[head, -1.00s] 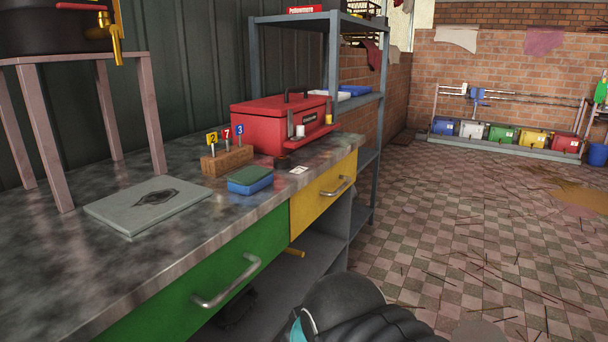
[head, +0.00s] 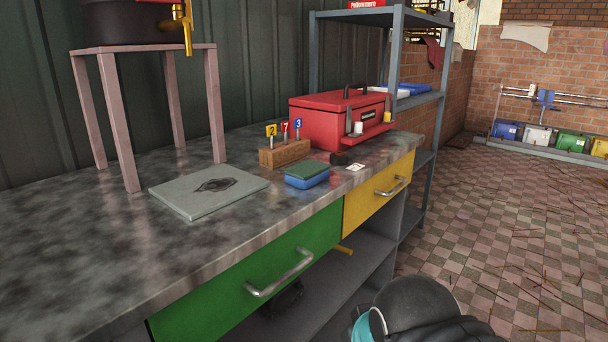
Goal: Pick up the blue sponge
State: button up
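The blue sponge (head: 308,180) has a dark green top layer and lies flat on the grey workbench (head: 120,245), near its front edge above the seam between the green and yellow drawers. Nothing covers it. Part of my arm, dark with a teal band, shows at the bottom right, below the bench top and apart from the sponge. My gripper's fingers are not in view.
A wooden block (head: 284,153) with numbered tags stands behind the sponge, and a red toolbox (head: 318,127) is behind to the right. A small card (head: 356,167) lies to its right. A grey slab (head: 208,197) lies to its left. A pink stand (head: 152,48) is further left.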

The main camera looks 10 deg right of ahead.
aim_at(304, 176)
jog(key=k, duration=1.3)
jog(key=z, duration=0.8)
jog(key=i, duration=1.3)
jog(key=u, duration=0.55)
jog(key=i, duration=0.55)
jog(key=u, duration=0.55)
